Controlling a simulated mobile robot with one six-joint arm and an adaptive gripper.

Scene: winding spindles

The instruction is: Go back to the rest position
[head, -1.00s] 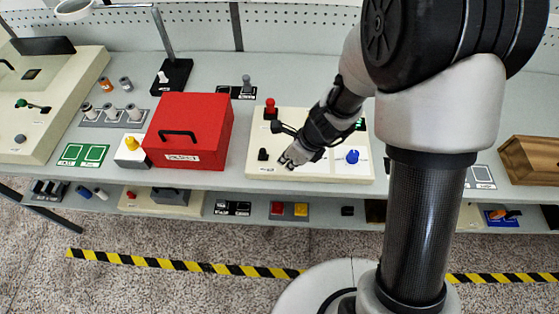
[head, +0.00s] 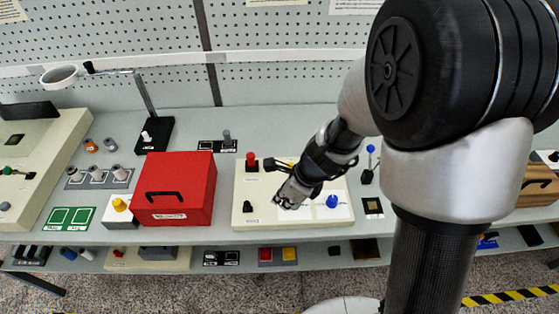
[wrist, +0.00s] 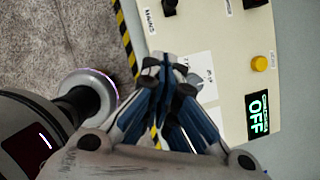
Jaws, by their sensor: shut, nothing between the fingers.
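My gripper (head: 281,203) is over the front of a cream control panel (head: 243,215) on the workbench. Its fingers are together with nothing between them. In the wrist view my gripper (wrist: 168,62) shows over the panel's edge, the floor and the striped tape. The panel carries a red knob (head: 251,161), a blue knob (head: 332,201) and a small black control (head: 247,206). My arm hides part of the panel in the head view.
A red box (head: 197,180) with a black handle stands left of the panel. A lamp stand (head: 155,132), grey spindles (head: 97,174) and a yellow button on a white block (head: 120,205) are further left. A wooden tray (head: 540,186) is at the right. A lower shelf runs beneath.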

